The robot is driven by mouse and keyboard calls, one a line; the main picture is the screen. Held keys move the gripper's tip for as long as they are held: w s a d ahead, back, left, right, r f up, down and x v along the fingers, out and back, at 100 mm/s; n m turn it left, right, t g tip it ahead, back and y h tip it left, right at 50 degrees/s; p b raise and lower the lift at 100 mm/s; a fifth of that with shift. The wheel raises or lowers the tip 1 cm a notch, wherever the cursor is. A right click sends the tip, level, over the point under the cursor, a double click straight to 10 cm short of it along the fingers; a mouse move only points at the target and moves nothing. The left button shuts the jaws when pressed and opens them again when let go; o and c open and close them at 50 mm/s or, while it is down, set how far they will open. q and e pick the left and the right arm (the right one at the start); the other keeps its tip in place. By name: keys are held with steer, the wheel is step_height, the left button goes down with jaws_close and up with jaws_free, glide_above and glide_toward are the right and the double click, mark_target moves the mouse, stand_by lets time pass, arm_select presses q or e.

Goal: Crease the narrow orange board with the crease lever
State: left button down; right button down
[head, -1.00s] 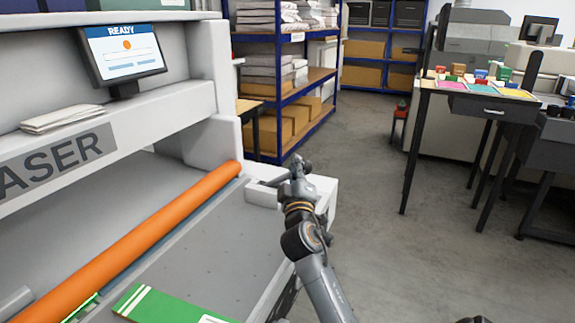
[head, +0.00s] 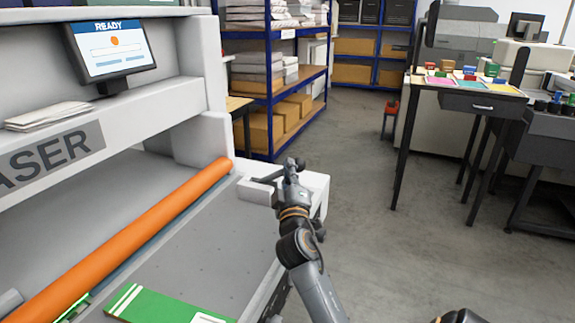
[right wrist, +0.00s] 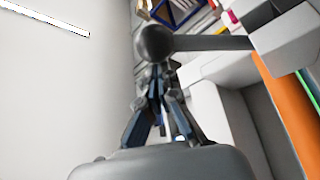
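The crease lever shows in the right wrist view as a dark round knob (right wrist: 153,42) on a rod running right to a white block. In the head view the lever (head: 264,180) is small at the creaser's right end. My right gripper (head: 291,165) is at the knob; the knob partly hides the fingertips (right wrist: 157,75), so their grip is unclear. A long round orange bar (head: 140,230) crosses the creaser bed (head: 200,255). A green board with white stripes (head: 150,304) lies at the bed's lower edge. I cannot make out a narrow orange board. My left gripper is not in view.
A monitor (head: 112,48) reading READY stands on the creaser, with paper stacked (head: 48,115) to its left. Blue shelving (head: 270,90) with boxes stands behind. A dark table (head: 470,98) with coloured items is at the right. The grey floor (head: 360,200) between is clear.

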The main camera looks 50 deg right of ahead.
steer(key=v, duration=1)
steer(key=shift+s+a, duration=0.15)
steer(key=shift+s, duration=0.15)
